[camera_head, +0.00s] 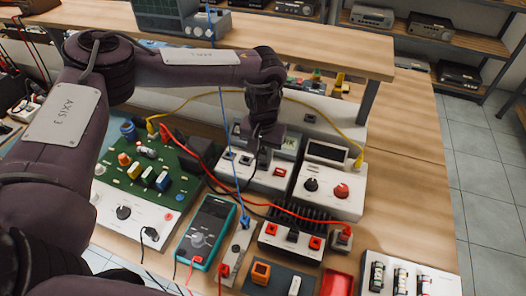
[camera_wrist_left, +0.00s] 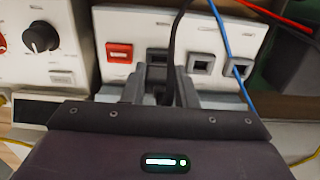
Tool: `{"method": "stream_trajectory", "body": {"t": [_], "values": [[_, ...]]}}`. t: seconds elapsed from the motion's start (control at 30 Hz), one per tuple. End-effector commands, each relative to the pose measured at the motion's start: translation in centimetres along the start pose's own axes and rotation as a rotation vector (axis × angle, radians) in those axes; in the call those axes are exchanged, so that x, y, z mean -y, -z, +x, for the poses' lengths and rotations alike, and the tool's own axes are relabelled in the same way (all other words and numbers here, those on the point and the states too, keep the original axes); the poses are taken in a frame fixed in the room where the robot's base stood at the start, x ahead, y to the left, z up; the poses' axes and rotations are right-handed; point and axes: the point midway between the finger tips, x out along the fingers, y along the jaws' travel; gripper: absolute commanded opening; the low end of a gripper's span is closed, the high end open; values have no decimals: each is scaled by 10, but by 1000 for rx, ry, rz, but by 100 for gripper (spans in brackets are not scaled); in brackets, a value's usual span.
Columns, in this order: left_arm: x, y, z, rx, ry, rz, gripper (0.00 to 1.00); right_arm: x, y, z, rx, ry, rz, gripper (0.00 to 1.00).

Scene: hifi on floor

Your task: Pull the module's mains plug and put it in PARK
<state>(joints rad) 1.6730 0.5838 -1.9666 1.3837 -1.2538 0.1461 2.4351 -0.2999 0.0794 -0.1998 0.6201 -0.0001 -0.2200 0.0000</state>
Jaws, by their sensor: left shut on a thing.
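The white socket strip (camera_head: 252,178) stands on the bench in the head view, with a red switch at its right end. In the left wrist view the same strip (camera_wrist_left: 143,24) shows the red switch (camera_wrist_left: 119,52) and several grey-framed sockets (camera_wrist_left: 201,63). My left gripper (camera_head: 262,150) reaches down over the strip. In the left wrist view my left gripper (camera_wrist_left: 174,90) is shut on the dark mains plug, mostly hidden between the fingers, its black cable (camera_wrist_left: 175,42) rising away. I cannot tell whether the plug is seated in a socket. My right gripper is out of view.
A blue lead (camera_wrist_left: 226,45) runs close beside the gripper. A white module with a red knob (camera_head: 341,190) stands just right of the strip. A green circuit board (camera_head: 165,160), a teal meter (camera_head: 208,228) and red leads crowd the front. The right bench end is clearer.

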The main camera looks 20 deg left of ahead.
Motion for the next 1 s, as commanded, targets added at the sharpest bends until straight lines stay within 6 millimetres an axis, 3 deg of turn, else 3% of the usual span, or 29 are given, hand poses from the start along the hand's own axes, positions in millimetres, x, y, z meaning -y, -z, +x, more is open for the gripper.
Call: {"method": "stream_trajectory", "body": {"t": [1.0], "values": [[0, 0, 6, 0, 0, 0, 6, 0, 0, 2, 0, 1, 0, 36]]}}
